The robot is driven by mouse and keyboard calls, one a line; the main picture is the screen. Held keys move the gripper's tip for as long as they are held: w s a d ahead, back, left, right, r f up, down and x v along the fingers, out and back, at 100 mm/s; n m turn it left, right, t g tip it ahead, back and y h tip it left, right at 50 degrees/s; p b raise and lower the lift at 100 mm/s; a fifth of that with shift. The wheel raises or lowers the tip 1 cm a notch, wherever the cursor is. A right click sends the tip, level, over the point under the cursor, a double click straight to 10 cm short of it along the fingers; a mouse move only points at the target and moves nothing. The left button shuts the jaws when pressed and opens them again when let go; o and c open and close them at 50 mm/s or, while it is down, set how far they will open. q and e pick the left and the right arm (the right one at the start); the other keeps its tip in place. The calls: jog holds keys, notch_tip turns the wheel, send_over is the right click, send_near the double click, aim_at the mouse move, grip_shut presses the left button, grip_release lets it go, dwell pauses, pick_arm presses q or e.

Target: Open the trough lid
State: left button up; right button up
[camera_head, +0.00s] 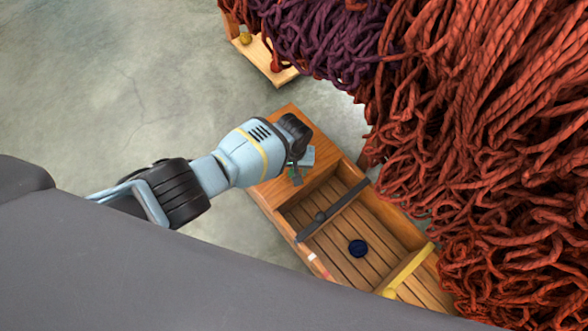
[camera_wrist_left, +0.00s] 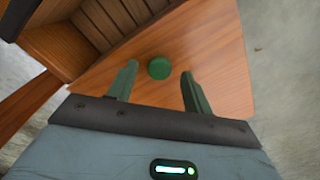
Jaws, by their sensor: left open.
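The wooden trough (camera_head: 277,222) stands below me in the head view, with its slatted inside partly exposed. A flat wooden panel, which looks like the lid (camera_head: 284,117), covers its upper-left end; it fills much of the left wrist view (camera_wrist_left: 225,65). A round green knob (camera_wrist_left: 159,68) sits on this panel. My left gripper (camera_head: 295,174) is over the panel. In the left wrist view its two green fingers are open, one on each side of the knob, with visible gaps. The head view hides the knob behind the gripper. My right gripper is not in view.
A dark bar (camera_head: 335,207) and a yellow bar (camera_head: 408,270) cross the trough. Thick red-brown wool (camera_head: 480,130) hangs along the right, purple wool (camera_head: 320,40) at the top. The concrete floor (camera_head: 120,90) at left is clear.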

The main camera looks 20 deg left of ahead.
pick_arm(q)
jog(key=shift+f, duration=0.7)
jog(key=shift+r, duration=0.1)
jog(key=shift+c, duration=0.2)
grip_shut()
